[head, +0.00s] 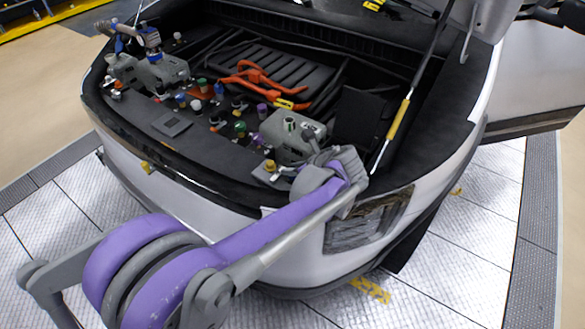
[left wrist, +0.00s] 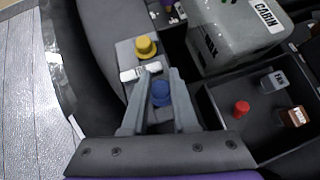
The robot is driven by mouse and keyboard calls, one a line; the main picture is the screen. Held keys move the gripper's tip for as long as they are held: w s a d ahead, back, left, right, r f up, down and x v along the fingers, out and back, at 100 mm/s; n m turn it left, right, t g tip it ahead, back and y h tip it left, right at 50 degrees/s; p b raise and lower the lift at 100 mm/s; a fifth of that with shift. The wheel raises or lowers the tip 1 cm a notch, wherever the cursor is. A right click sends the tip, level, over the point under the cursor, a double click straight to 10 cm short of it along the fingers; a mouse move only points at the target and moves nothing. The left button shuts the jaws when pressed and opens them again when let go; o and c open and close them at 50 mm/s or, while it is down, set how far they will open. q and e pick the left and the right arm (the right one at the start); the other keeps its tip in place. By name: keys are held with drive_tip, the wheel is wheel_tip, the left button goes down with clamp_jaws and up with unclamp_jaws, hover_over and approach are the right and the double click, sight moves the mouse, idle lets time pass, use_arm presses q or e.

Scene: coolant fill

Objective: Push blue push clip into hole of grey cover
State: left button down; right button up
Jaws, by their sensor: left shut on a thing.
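My left gripper (left wrist: 157,84) is shut on the blue push clip (left wrist: 160,94), whose round head shows between the two fingers. The flat grey cover (left wrist: 126,53) lies just beyond the fingertips, with a yellow clip (left wrist: 146,47) standing on it and a white label (left wrist: 140,72) near the clip. The fingertips are over the near edge of the cover; I cannot tell whether the blue clip touches it, and no hole can be made out. In the head view the left gripper (head: 300,174) is beside the yellow clip (head: 270,166); the blue clip is hidden there.
A grey tank marked CABIN (left wrist: 228,38) stands right of the cover. A dark tray (left wrist: 220,105) holds a red knob (left wrist: 241,107) and small plugs. In the head view, orange cables (head: 262,78) and several coloured caps fill the bay. A yellow-sleeved prop rod (head: 399,119) stands at right.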

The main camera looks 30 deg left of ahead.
use_arm(q)
drive_tip(key=shift+f+b, duration=0.4)
drive_tip(key=shift+f, duration=0.15)
drive_tip(key=c, duration=0.6)
unclamp_jaws()
drive_tip(key=shift+r, duration=0.1)
drive_tip(key=v, duration=1.1)
drive_tip(key=shift+p, duration=0.35)
